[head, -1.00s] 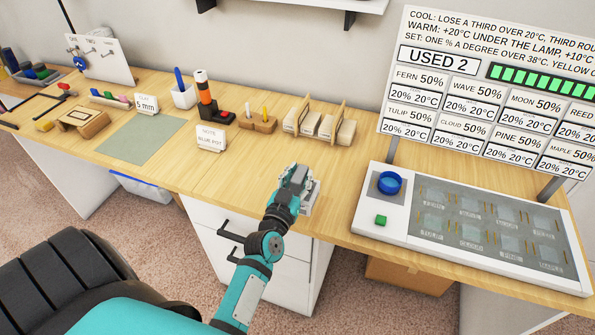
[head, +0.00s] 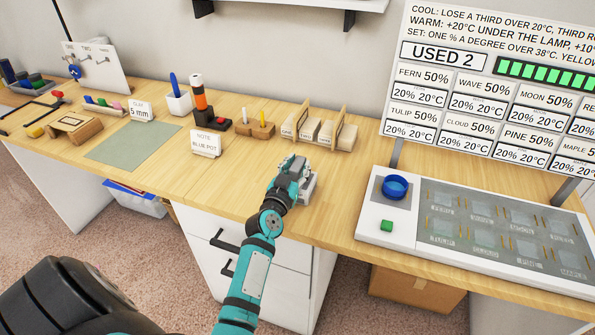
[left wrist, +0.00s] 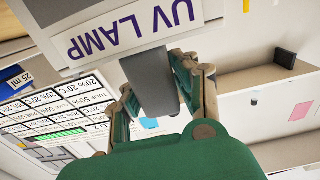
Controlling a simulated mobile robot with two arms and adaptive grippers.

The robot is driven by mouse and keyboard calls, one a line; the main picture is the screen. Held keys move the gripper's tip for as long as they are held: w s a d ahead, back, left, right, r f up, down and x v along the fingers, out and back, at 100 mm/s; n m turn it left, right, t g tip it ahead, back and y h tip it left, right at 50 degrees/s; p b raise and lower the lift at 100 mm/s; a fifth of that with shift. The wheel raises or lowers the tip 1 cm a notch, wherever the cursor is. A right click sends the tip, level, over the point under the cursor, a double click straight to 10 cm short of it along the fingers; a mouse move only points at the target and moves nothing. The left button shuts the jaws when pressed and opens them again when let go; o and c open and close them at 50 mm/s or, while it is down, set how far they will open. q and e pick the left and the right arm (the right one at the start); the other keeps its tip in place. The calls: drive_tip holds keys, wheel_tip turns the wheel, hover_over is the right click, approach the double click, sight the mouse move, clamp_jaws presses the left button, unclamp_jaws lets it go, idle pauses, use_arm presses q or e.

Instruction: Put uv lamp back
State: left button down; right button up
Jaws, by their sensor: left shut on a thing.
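The UV lamp shows large in the left wrist view (left wrist: 125,35), a pale body with an upside-down "UV LAMP" label and a dark grey handle. My left gripper (left wrist: 160,88) is shut on the handle. In the head view this gripper (head: 291,172) is over the front part of the wooden bench, and a light grey part of the lamp (head: 308,188) shows just right of it; the rest is hidden behind the gripper. I cannot tell from these views whether the lamp touches the bench. My right gripper is in neither view.
A white panel (head: 370,228) with a blue knob and green button lies to the right, below a sign board (head: 480,82). Wooden racks (head: 320,132), a note card (head: 205,143) and a green mat (head: 133,144) stand or lie left and behind. Bare bench (head: 240,180) surrounds the gripper.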

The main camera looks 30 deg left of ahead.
use_arm(q)
drive_tip(key=c, duration=1.5)
unclamp_jaws()
drive_tip(key=shift+f, duration=0.15)
drive_tip(key=o, duration=0.5)
drive_tip(key=shift+r, duration=0.35)
drive_tip(key=b+v, duration=0.1)
drive_tip(key=v, duration=1.1)
drive_tip(key=shift+s+f, duration=0.1)
drive_tip(key=shift+f, duration=0.05)
